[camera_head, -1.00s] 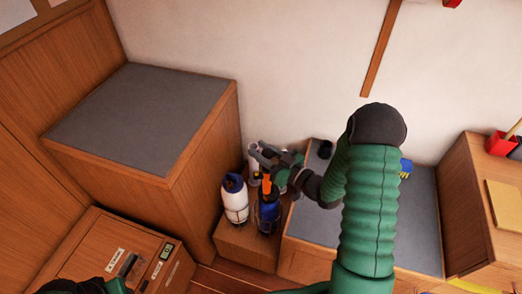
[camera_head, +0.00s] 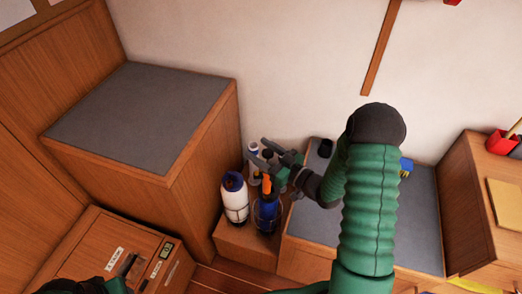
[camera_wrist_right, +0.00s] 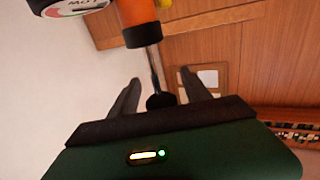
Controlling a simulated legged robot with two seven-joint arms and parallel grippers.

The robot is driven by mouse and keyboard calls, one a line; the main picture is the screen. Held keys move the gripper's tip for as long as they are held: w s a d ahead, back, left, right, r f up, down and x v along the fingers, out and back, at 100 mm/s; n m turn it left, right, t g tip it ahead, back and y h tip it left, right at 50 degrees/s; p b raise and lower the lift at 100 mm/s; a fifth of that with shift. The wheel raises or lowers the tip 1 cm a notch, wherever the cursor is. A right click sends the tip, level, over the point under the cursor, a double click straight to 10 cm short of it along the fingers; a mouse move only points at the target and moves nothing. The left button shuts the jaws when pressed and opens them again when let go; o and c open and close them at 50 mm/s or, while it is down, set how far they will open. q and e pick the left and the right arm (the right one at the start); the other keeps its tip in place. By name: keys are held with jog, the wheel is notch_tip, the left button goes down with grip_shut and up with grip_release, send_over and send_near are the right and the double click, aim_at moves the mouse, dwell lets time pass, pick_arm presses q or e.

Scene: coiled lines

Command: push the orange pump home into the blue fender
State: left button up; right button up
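The orange pump (camera_head: 266,186) stands upright at the top of the blue fender (camera_head: 268,212), which sits in a wire holder on a low wooden ledge. In the right wrist view the pump (camera_wrist_right: 138,18) shows a black collar and a bare metal rod ending in a dark knob (camera_wrist_right: 160,101). My right gripper (camera_head: 258,150) is above the pump in the head view, its fingers spread. In the wrist view the knob appears between the open fingers (camera_wrist_right: 158,97); I cannot tell whether it touches them. My left gripper (camera_head: 118,280) is only partly visible at the lower left.
A white fender (camera_head: 235,202) with a blue top stands left of the blue one. Other bottles (camera_head: 253,149) stand behind. A tall grey-topped wooden block (camera_head: 140,115) rises on the left, and a grey-cushioned bench (camera_head: 310,220) lies on the right. A gauge (camera_wrist_right: 72,5) shows in the wrist view.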

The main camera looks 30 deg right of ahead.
jog(key=v, duration=1.7)
